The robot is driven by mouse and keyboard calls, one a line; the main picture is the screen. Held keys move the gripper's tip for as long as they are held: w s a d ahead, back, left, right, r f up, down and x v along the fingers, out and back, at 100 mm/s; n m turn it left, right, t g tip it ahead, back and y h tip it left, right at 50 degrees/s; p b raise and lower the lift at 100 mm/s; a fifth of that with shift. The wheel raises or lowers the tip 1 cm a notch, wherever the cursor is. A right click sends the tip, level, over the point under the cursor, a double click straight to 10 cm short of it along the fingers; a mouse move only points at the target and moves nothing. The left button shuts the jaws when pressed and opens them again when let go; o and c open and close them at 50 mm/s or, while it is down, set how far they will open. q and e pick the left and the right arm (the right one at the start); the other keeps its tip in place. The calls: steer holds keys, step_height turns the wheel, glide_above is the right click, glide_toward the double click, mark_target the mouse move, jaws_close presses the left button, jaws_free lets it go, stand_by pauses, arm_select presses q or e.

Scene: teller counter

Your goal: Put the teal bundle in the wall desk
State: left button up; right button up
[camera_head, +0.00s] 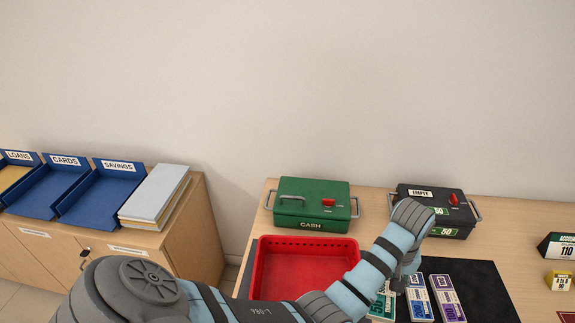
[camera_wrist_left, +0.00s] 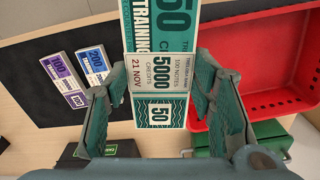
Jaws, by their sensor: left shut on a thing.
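The teal bundle (camera_head: 384,302) is a banded stack of notes marked 50, left of the blue bundle in the head view and partly hidden by my arm. My left gripper (camera_wrist_left: 163,88) is shut on it in the left wrist view, with one finger on each side of the paper band and the teal bundle (camera_wrist_left: 160,113) between them. I cannot tell whether it touches the mat. A light wooden desk (camera_head: 520,215) stands along the wall and carries the cash boxes. My right gripper is in neither view.
A red tray (camera_head: 257,270) sits left of the bundles. A blue bundle (camera_head: 418,297) and a purple bundle (camera_head: 446,297) lie on the dark mat (camera_head: 487,290). A green cash box (camera_head: 311,205) and black box (camera_head: 460,210) stand behind. Blue trays (camera_head: 103,190) top a cabinet at left.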

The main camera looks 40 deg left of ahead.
arm_select(q)
steer(key=s+a+m+p, duration=0.25)
steer(key=a+m, duration=0.35)
steer(key=a, duration=0.4)
step_height(320, 180, up, 3)
steer(key=m+p, duration=0.2)
steer(key=m, duration=0.7)
glide_above(298, 283)
step_height(298, 283, down, 20)
steer(key=b, duration=1)
steer(key=shift+r, duration=0.15)
steer(key=o, duration=1.2)
